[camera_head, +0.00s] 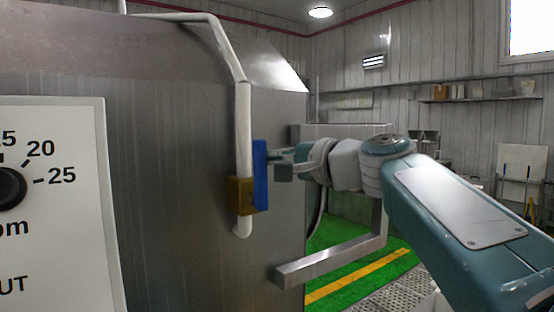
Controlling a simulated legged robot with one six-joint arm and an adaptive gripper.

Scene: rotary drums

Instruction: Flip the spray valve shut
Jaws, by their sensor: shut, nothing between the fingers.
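The spray valve has a brass body (241,193) low on a white vertical pipe (243,130) in front of a steel drum housing. Its blue handle (260,175) stands upright, along the pipe, on the right side of the brass body. My gripper (277,163) is shut and empty just right of the blue handle, at about the handle's mid to upper height. Its tip is very close to the handle; I cannot tell whether they touch. My arm reaches in from the lower right.
A white control panel with a black knob (10,187) stands at the near left. A steel bar bracket (330,262) juts out below my gripper. The steel housing (170,200) fills the left. Green floor with a yellow stripe (360,277) lies behind the bracket.

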